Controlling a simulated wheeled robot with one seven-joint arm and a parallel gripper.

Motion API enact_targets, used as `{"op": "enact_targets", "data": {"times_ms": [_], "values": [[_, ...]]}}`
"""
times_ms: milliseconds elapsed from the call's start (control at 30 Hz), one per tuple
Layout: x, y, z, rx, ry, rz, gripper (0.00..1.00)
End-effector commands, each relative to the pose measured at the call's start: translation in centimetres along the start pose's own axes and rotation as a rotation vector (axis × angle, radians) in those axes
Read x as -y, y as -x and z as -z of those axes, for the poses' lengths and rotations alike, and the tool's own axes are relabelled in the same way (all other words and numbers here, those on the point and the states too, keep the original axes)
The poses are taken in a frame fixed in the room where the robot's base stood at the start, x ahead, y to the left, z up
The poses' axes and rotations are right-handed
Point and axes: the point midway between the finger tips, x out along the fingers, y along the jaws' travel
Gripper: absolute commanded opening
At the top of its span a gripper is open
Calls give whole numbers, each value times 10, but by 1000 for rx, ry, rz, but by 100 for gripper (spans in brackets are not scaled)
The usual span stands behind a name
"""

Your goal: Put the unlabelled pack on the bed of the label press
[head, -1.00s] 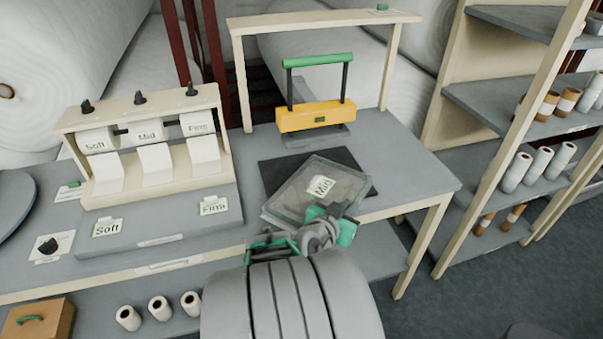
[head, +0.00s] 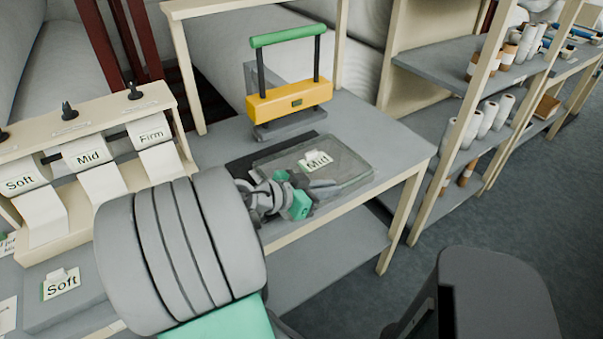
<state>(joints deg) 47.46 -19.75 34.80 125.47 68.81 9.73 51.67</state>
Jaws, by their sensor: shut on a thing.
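A clear, flat pack (head: 345,165) is above the right part of the bench, with a small white card reading "Mid" showing on or in it. My gripper (head: 298,190) is shut on its near edge; my wrist hides part of that edge. The label press (head: 290,101) stands behind the pack, with a yellow head, two dark posts and a green handle. Its grey bed (head: 290,126) lies under the yellow head, with nothing seen on it. Whether the pack touches the bench surface I cannot tell.
A dark mat (head: 245,166) lies in front of the press, partly under the pack. A cream frame (head: 182,65) rises around the press. At left stands a roll dispenser (head: 85,130) marked Soft, Mid and Firm. Shelves with rolls (head: 430,120) stand at right.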

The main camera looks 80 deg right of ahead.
Motion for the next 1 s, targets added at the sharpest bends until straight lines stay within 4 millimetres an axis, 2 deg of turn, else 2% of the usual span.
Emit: {"op": "enact_targets", "data": {"times_ms": [33, 200, 300, 400, 500, 700, 1000], "values": [[16, 0, 0, 0, 4, 0, 0], [63, 1, 0, -1, 4, 3, 0], [84, 1, -1, 0, 2, 3, 0], [96, 1, -1, 0, 2, 4, 0], [99, -1, -6, 0, 3, 3, 0], [98, -12, -33, -1, 5, 3, 0], [98, -14, -37, 0, 1, 4, 0]]}}
